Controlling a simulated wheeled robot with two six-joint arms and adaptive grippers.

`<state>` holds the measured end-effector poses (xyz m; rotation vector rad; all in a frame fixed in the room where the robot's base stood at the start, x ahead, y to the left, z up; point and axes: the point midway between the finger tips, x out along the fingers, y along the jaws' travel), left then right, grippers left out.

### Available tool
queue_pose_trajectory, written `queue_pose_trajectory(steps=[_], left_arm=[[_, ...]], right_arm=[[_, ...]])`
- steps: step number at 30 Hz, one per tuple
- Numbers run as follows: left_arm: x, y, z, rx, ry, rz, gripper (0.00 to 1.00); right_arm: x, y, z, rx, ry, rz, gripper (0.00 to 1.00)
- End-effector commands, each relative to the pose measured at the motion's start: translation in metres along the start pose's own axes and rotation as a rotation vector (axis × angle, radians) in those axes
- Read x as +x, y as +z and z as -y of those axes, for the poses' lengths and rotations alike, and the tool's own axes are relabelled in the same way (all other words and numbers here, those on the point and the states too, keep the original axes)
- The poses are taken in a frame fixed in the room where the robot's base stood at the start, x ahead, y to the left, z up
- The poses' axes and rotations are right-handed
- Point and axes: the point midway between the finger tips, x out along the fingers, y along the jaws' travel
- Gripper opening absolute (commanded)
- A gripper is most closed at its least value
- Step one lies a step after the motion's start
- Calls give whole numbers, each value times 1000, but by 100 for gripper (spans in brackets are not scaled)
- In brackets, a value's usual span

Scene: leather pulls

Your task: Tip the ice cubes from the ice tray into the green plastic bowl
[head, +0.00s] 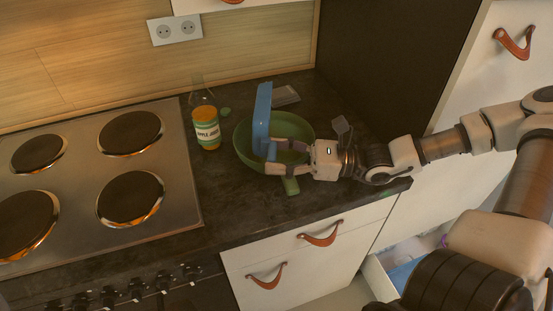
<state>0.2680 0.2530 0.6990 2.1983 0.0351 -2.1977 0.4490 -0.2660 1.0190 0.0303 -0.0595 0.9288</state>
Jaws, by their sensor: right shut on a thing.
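The green plastic bowl (244,150) stands on the dark worktop, right of the stove. The blue ice tray (262,112) is tipped up steeply on its edge over the bowl. My right gripper (271,155) reaches in from the right and is shut on the tray's lower part. I cannot make out any ice cubes; the tray's cavities are turned from view, and the tray and gripper hide part of the bowl's inside. My left gripper is not in view.
An apple juice bottle (206,125) stands close left of the bowl. The stove (85,185) is at left. A drawer (378,278) stands open below right.

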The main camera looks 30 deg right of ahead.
Motion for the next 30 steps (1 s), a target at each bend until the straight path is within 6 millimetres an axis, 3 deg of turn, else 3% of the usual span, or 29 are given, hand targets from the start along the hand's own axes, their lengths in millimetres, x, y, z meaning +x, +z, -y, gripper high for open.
queue_pose_trajectory(steps=[1, 15, 30], left_arm=[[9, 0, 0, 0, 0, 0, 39], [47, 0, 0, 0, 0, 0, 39], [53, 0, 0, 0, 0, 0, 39]], right_arm=[[-1, -6, 0, 2, -1, 18, 10], [-13, -12, -3, 4, -1, 201, 10], [-17, -10, -4, 6, -1, 255, 10]])
